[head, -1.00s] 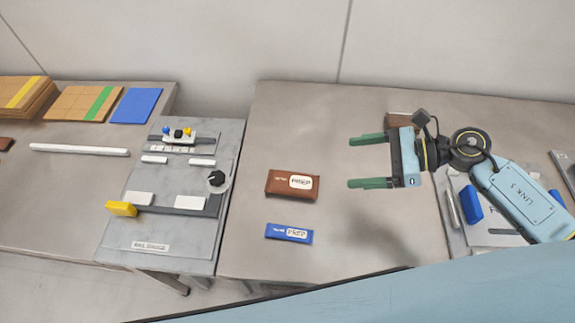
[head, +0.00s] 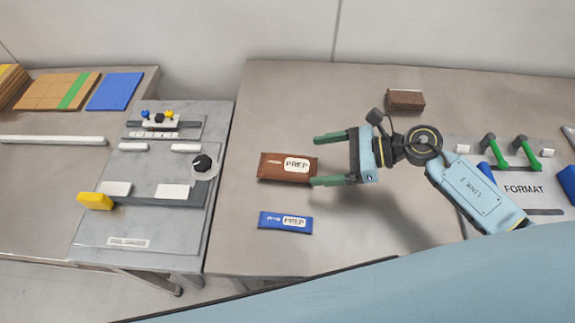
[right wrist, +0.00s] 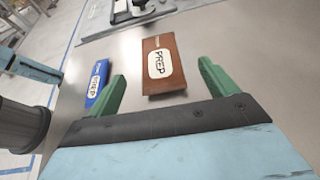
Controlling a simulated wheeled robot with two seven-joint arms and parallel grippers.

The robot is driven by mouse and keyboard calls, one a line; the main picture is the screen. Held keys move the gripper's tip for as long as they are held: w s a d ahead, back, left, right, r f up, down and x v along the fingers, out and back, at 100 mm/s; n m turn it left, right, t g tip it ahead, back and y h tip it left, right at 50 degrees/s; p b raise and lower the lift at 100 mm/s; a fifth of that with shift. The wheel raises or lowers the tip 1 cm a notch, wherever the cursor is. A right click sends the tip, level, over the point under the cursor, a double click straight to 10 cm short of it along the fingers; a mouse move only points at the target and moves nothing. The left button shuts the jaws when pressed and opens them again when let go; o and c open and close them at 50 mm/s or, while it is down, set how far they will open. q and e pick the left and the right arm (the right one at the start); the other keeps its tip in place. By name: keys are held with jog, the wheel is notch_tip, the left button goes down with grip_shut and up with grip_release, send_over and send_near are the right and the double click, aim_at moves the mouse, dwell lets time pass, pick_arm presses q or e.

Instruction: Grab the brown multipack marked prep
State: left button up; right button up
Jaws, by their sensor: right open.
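The brown multipack marked PREP (head: 272,167) lies flat on the table. It also shows in the right wrist view (right wrist: 165,77), ahead of and between the open fingers. My right gripper (head: 314,160) is open and empty, with its green fingertips at the pack's right end in the head view. I cannot tell whether a fingertip touches the pack. In the wrist view the right gripper (right wrist: 162,85) points at the pack. My left gripper is not in view.
A blue PREP pack (head: 270,224) lies just in front of the brown one. A plain brown block (head: 405,101) sits farther back. A grey gauge plate (head: 100,228) stands to the left, and a FORMAT panel with green handles (head: 530,205) to the right.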

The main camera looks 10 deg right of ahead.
aim_at(294, 165)
jog(key=shift+f+x, duration=0.2)
jog(key=shift+x, duration=3.4)
jog(key=shift+s, duration=0.15)
jog(key=shift+c, duration=0.4)
jog(key=c, duration=1.1)
jog(key=shift+r, duration=0.1)
